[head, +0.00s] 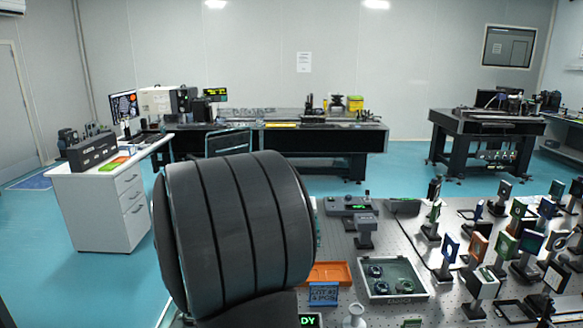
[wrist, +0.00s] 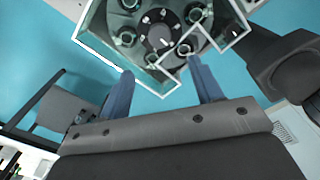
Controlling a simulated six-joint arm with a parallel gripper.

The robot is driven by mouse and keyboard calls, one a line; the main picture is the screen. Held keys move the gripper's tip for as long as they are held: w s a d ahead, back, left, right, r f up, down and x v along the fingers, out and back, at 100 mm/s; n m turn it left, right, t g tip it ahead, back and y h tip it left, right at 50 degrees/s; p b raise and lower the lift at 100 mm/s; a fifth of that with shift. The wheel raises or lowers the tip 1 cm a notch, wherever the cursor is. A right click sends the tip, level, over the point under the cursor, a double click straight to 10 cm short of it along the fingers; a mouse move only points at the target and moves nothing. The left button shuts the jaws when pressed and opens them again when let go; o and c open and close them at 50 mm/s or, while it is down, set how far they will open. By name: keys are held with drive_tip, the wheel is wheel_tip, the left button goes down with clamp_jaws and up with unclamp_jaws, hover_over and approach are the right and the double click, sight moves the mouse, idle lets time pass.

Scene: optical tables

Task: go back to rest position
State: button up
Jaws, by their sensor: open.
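My gripper (wrist: 164,84) shows in the wrist view, with two blue-grey fingers apart and nothing held between them. Beyond the fingertips is a grey part with a ring of round dark fittings (wrist: 158,30), edged by a bright white outline; I cannot tell what it is. In the head view a large dark link of my own arm fills the lower middle, and my gripper does not show there.
A white desk (head: 90,205) stands left. Black benches (head: 290,140) stand behind. Turquoise floor (head: 405,170) is open between them.

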wheel_tip(320, 180, down, 12)
drive_tip(key=shift+f, duration=0.15)
drive_tip(key=shift+f+m, duration=0.1)
drive_tip(key=shift+m, duration=0.2)
drive_tip(key=m, duration=0.8)
drive_tip(key=shift+w+m, duration=0.1)
drive_tip(key=shift+m, duration=0.3)
idle(1.0)
